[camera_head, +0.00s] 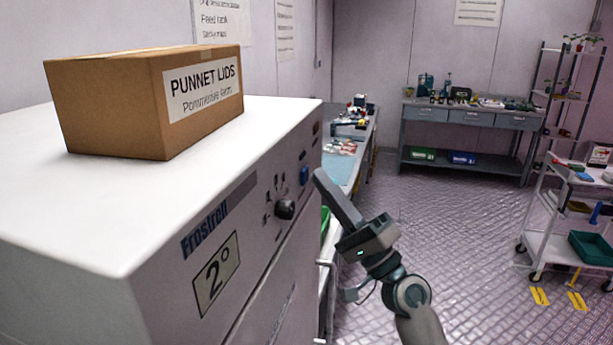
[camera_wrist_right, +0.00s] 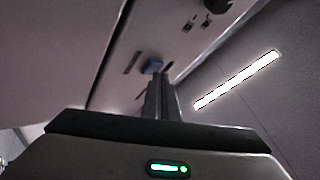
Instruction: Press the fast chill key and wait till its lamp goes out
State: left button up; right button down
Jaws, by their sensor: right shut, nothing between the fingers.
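A white Frostrell chiller (camera_head: 150,245) stands at the left with its control panel facing right. The panel has a blue key (camera_head: 304,175), a black knob (camera_head: 285,209) and a small dull orange-brown part (camera_head: 316,128). I cannot tell which part is the lamp or whether it is lit. My right gripper (camera_head: 321,178) is shut and empty, its tips right beside the blue key. In the right wrist view the fingertips (camera_wrist_right: 160,78) are just below the blue key (camera_wrist_right: 151,66); I cannot tell whether they touch it. My left gripper is not in view.
A cardboard box labelled Punnet Lids (camera_head: 110,105) sits on the chiller. A bench (camera_head: 345,165) runs behind the chiller, a grey workbench (camera_head: 470,118) stands at the back, and a white trolley (camera_head: 550,245) is at the right. The middle floor is clear.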

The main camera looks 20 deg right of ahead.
jog(key=shift+w+a, duration=0.25)
jog(key=shift+a, duration=0.05)
dwell(0.5)
jog(key=shift+s+d, duration=0.1)
dwell(0.4)
jog(key=shift+s+d+b, duration=0.3)
jog(key=shift+s+d, duration=0.15)
jog(key=shift+d, duration=0.1)
jog(key=shift+d, duration=0.1)
jog(key=s+d+b, duration=0.1)
jog(key=d, duration=0.1)
jog(key=s+d, duration=0.2)
jog(key=shift+b, duration=0.35)
jog(key=shift+a, duration=0.1)
dwell(0.9)
